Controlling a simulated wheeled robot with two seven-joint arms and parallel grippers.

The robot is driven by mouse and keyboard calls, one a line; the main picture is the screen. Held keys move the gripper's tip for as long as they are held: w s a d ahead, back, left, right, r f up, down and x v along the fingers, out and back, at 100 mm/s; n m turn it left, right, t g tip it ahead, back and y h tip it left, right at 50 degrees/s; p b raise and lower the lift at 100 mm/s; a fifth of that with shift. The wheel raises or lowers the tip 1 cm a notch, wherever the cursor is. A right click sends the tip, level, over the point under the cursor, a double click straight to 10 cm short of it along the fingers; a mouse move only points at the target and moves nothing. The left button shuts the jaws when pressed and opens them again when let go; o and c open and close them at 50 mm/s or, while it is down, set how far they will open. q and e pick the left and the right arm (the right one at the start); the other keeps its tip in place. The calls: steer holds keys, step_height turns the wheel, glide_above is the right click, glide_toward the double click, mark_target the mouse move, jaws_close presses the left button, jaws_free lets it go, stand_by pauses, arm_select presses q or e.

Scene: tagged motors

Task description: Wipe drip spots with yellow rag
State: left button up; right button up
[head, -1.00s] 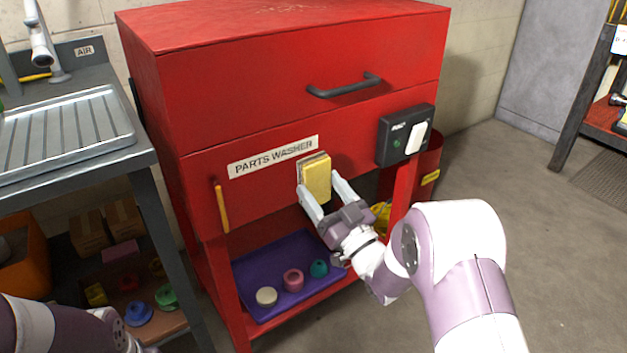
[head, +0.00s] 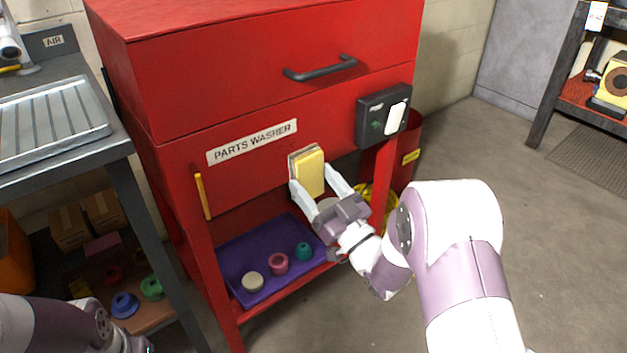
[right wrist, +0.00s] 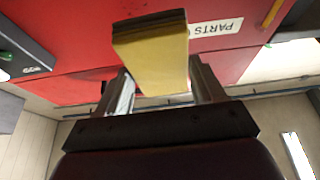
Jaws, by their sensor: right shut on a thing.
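The yellow rag (head: 312,173) is a folded, block-like pad in the head view, held in front of the red parts washer (head: 240,95). My right gripper (head: 319,186) is shut on it, with one finger on each side. In the right wrist view the rag (right wrist: 152,66) sits between the fingers of the gripper (right wrist: 158,92), close to the red panel. I cannot tell whether it touches the panel. No drip spots can be made out clearly; the rag and gripper hide part of the front. My left arm shows at the lower left, but its gripper is out of view.
A black switch box (head: 384,114) is mounted right of the rag. A purple tray (head: 236,256) with several round parts lies on the washer's lower shelf. A grey bench (head: 120,148) stands at the left. The floor at the right (head: 540,230) is clear.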

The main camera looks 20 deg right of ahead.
steer(key=shift+w+a+b, duration=0.35)
steer(key=shift+w+a, duration=0.05)
steer(key=shift+w, duration=0.7)
steer(key=shift+w+a+b, duration=0.3)
steer(key=shift+w+a, duration=0.1)
steer(key=shift+w, duration=0.7)
steer(key=shift+w+a+b, duration=0.35)
steer(key=shift+w+a, duration=0.05)
steer(key=shift+w, duration=0.7)
steer(key=shift+w+a+b, duration=0.3)
steer(key=shift+w+a, duration=0.05)
steer(key=shift+w, duration=0.55)
steer(key=shift+d, duration=0.1)
steer(key=shift+w+d+b, duration=0.2)
steer(key=shift+w+d, duration=0.1)
steer(key=shift+d, duration=0.65)
steer(key=shift+w+d+b, duration=0.15)
steer(key=shift+w+d, duration=0.15)
steer(key=shift+d, duration=0.6)
steer(key=shift+w+f, duration=0.1)
steer(key=shift+s+a, duration=0.2)
steer(key=shift+a, duration=0.45)
steer(key=shift+s+a, duration=0.25)
steer(key=shift+a, duration=0.4)
steer(key=shift+s+a, duration=0.2)
steer(key=shift+a, duration=0.45)
